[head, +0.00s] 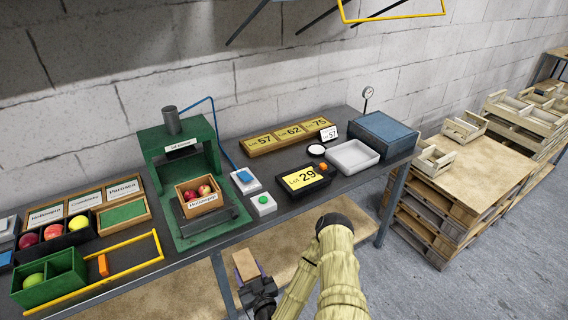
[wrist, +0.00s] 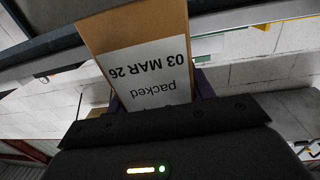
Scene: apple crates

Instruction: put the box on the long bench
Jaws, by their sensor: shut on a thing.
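The box (head: 246,262) is a small brown carton, held low in front of the long bench (head: 172,247), below its top in the head picture. In the wrist view the box (wrist: 135,32) fills the upper middle, and its white label reads "packed 03 MAR 26" upside down. My gripper (head: 250,275) is shut on the box, with purple finger pads at its sides. The bench has a dark top crowded with things.
A yellow frame (head: 120,268) lies at the front left. Pallets (head: 455,180) stand right.

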